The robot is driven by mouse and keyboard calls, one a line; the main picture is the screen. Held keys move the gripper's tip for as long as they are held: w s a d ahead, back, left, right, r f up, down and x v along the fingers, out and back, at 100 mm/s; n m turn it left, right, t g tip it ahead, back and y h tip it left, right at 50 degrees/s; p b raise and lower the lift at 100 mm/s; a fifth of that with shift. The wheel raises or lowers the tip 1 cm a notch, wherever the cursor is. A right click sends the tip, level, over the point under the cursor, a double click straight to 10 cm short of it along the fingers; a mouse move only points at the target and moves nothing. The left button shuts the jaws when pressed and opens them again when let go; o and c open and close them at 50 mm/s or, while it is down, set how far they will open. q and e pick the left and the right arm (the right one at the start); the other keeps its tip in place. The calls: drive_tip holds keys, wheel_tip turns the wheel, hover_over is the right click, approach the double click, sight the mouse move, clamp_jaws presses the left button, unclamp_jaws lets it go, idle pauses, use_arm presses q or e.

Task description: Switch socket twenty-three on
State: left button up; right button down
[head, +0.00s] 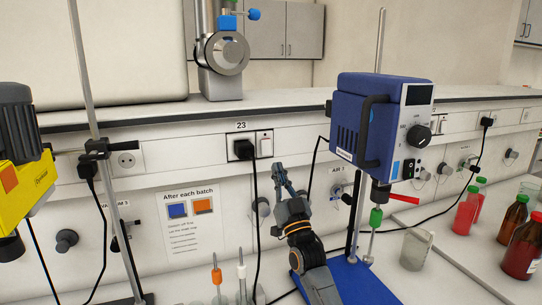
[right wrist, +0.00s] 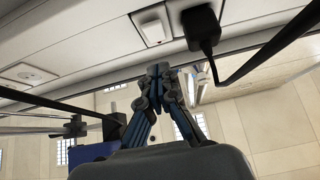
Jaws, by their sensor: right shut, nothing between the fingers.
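Socket 23 is on the shelf front, under a "23" label (head: 241,126), with a black plug (head: 243,149) and its cable in it. Its white rocker switch (head: 264,143) is just right of the plug. In the right wrist view the switch (right wrist: 153,26) is beside the black plug (right wrist: 201,27); I cannot tell its position. My right gripper (head: 279,168) is shut and empty, its fingertips below and slightly right of the switch, apart from it. The fingertips (right wrist: 159,70) also show just below the switch in the right wrist view. My left gripper is not in view.
A blue overhead stirrer (head: 362,125) on a stand with a blue base is close to the right of my arm. A yellow device (head: 25,185) is at left. A beaker (head: 416,248) and bottles (head: 510,220) stand at right. The plug's cable hangs left of my gripper.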

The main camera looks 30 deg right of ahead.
sight(267, 150)
drive_tip(key=w, duration=0.1)
drive_tip(key=w+p, duration=0.1)
drive_tip(key=w, duration=0.1)
drive_tip(key=w+d+r, duration=0.1)
drive_tip(key=w, duration=0.1)
drive_tip(key=shift+d+p, duration=0.1)
drive_tip(key=shift+p, duration=0.2)
drive_tip(key=shift+w+d+f, duration=0.1)
drive_tip(key=shift+w, duration=0.35)
